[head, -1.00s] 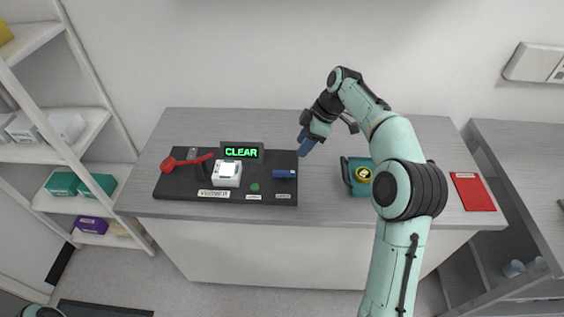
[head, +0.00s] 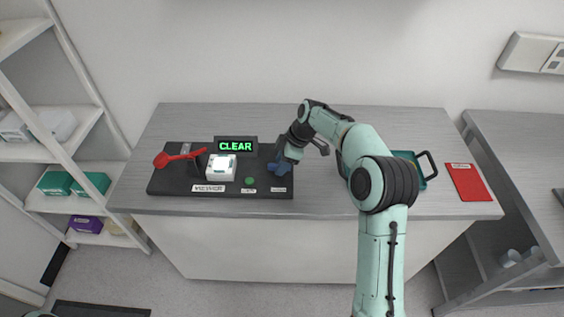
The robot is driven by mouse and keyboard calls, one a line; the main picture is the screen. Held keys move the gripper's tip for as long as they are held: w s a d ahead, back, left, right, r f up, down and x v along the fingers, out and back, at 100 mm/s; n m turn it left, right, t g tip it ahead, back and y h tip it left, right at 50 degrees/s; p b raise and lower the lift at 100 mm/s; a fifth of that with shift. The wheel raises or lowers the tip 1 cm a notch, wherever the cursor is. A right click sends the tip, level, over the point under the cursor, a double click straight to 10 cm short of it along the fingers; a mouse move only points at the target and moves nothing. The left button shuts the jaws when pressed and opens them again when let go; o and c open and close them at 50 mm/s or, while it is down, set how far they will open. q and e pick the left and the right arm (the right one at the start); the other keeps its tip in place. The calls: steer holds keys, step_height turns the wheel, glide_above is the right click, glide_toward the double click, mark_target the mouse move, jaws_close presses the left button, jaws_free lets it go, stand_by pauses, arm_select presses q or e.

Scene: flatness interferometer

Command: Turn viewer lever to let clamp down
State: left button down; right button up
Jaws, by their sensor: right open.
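The viewer is a flat black base (head: 222,190) on the grey bench, with a white box (head: 221,167) on it. Behind the box a small display (head: 236,146) reads CLEAR in green. A red arm with a round end (head: 178,157) is raised at the base's left side. A green button (head: 250,181) sits right of the box. My right gripper (head: 279,168) is open at the right end of the base, over the blue handle there. My left gripper is not in view.
A teal tray (head: 430,176) with a dark handle stands to the right, partly behind my right arm. A red sheet (head: 470,182) lies near the bench's right end. Shelves (head: 42,150) with boxes stand at left. The bench's front left is clear.

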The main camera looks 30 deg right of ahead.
jaws_close()
